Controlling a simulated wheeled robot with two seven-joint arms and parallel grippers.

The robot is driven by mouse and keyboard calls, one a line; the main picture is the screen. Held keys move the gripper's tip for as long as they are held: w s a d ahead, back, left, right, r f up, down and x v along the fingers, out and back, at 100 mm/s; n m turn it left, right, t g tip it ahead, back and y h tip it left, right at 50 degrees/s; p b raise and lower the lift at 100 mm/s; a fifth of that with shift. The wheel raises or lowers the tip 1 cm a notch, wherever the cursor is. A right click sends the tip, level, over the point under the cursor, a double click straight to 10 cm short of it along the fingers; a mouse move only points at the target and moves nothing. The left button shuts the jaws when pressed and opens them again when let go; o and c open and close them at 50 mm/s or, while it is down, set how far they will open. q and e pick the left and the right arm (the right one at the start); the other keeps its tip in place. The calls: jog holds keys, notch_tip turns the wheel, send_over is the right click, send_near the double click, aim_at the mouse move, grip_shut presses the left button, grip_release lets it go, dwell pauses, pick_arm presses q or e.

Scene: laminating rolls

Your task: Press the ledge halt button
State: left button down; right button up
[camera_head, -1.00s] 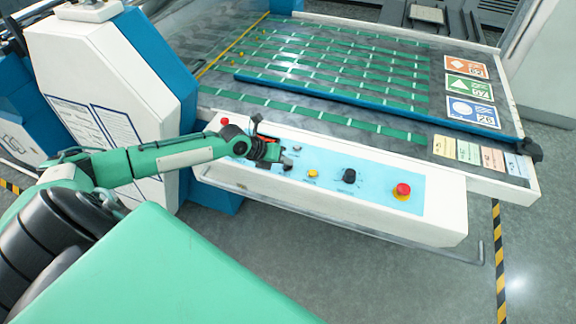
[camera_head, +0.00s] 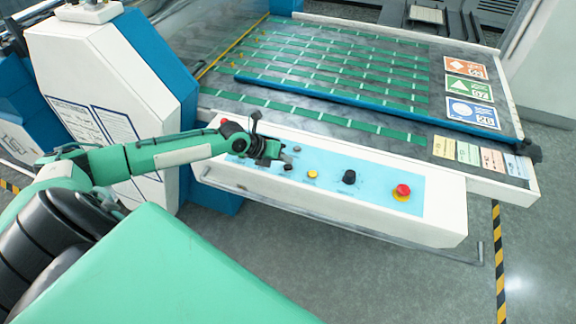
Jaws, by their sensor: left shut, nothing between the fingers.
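The white ledge (camera_head: 445,222) carries a light-blue control panel (camera_head: 375,197). A red mushroom button (camera_head: 403,189) on a yellow base stands at the panel's right end. Another red button (camera_head: 224,121) shows at the ledge's left end, partly behind my arm. The labels are too small to read, so I cannot tell by name which is the halt button. My left gripper (camera_head: 287,165) is shut and empty, low over the left part of the panel. It hides some of the panel; contact with it cannot be told. My right gripper is not in view.
A yellow button (camera_head: 312,174), a black knob (camera_head: 349,177) and a grey button (camera_head: 297,150) lie right of the gripper. A blue bar (camera_head: 380,110) crosses the green-striped bed behind. A metal rail (camera_head: 360,238) runs along the ledge's front.

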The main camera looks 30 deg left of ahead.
aim_at(285, 168)
pick_arm(q)
jog(key=shift+r, duration=0.1)
jog(key=shift+r+p, duration=1.2)
jog(key=shift+r, duration=1.25)
jog(key=shift+d+f, duration=0.1)
